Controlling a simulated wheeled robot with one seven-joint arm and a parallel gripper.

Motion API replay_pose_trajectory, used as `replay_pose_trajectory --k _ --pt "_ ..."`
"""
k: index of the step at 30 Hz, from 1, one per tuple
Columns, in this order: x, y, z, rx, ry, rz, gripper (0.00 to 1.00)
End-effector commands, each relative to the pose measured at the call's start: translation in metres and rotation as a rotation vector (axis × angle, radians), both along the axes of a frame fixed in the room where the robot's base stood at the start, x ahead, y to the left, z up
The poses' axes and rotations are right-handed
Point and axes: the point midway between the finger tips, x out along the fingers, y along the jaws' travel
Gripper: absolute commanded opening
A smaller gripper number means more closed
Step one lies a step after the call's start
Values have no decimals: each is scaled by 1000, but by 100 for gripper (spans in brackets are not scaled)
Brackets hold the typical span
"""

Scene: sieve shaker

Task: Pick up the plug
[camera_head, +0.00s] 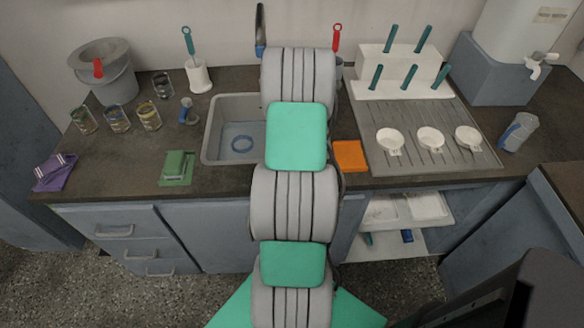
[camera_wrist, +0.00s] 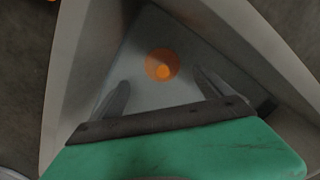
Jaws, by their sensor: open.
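The plug appears to be a round orange disc with a brighter raised middle (camera_wrist: 162,65). It lies on the grey sink floor in the wrist view. My gripper (camera_wrist: 162,84) is open and empty, its two fingers pointing toward the disc from either side. A gap shows between fingers and disc, and the height above it is hard to judge. In the head view my arm hides the gripper, the disc and the right part of the sink (camera_head: 213,128).
A blue ring (camera_head: 242,144) lies in the sink's visible left part. The sink walls (camera_wrist: 68,85) slope closely around my gripper. An orange sponge (camera_head: 350,156) lies right of the sink.

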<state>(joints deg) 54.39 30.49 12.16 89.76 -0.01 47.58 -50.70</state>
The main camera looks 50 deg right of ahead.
Motion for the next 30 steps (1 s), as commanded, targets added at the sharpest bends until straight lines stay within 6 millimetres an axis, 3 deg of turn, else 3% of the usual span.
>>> replay_pose_trajectory --k 12,20,30 --pt "5 3 -64 1 1 -1 89" --pt "5 3 -69 0 0 -1 89" --pt "5 3 -68 0 0 0 62"
